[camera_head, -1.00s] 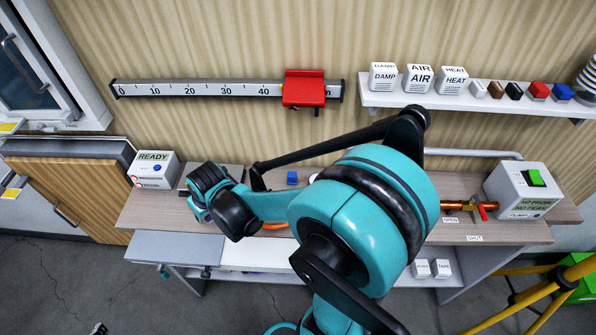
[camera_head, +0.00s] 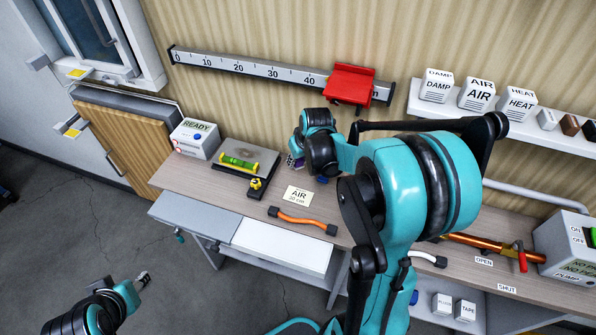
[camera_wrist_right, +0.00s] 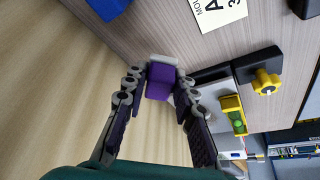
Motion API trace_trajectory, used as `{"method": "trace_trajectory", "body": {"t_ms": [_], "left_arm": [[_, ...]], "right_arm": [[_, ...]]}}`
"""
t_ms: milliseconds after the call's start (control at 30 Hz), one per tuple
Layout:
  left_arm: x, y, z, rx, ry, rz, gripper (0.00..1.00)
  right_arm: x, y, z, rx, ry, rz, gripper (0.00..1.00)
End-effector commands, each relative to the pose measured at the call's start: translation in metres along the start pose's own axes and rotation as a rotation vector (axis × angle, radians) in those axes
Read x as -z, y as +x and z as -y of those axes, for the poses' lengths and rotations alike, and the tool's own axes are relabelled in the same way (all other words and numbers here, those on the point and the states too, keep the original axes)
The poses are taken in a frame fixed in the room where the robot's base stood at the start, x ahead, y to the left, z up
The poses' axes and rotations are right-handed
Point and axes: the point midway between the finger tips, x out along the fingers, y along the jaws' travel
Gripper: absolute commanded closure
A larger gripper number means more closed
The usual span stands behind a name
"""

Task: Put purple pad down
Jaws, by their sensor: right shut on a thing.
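The purple pad (camera_wrist_right: 160,82) is a small purple block with a pale end, between the fingertips of my right gripper (camera_wrist_right: 160,88) in the right wrist view. That gripper is shut on it. In the head view my right gripper (camera_head: 293,161) is over the back of the bench, behind the AIR card, and only a little purple shows at its tips. I cannot tell whether the pad touches the bench. My left gripper (camera_head: 143,278) is at the lower left over the floor, away from the bench; it is too small to tell its opening.
The wooden bench (camera_head: 190,183) bears a green level (camera_head: 240,163), a yellow knob (camera_head: 256,184), an AIR card (camera_head: 297,195), an orange hose (camera_head: 303,220) and a READY box (camera_head: 195,138). A blue block (camera_wrist_right: 103,5) lies near the gripper. A ruler rail (camera_head: 250,69) hangs above.

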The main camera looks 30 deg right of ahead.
Motion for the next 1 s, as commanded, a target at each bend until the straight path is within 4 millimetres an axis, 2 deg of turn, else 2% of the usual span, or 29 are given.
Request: {"method": "trace_trajectory", "body": {"t_ms": [167, 400, 933, 967, 1000], "left_arm": [[-0.003, 0.004, 0.0, 0.0, 0.0, 0.0, 0.6], [-0.013, 0.019, 0.0, 0.0, 0.0, 0.0, 0.6], [-0.017, 0.024, 0.0, 0.0, 0.0, 0.0, 0.6], [-0.016, 0.023, 0.0, 0.0, 0.0, 0.0, 0.6], [-0.016, 0.022, 0.0, 0.0, 0.0, 0.0, 0.6]], "right_arm": [[0.004, 0.011, -0.003, 0.0, 0.0, 0.0, 1.0], [-0.01, 0.043, -0.003, 0.0, 0.0, 0.0, 1.0], [-0.014, 0.051, -0.002, 0.0, 0.0, 0.001, 1.0], [-0.014, 0.051, -0.002, 0.0, 0.0, 0.002, 0.66], [-0.014, 0.05, -0.002, 0.0, 0.0, 0.002, 0.55]]}}
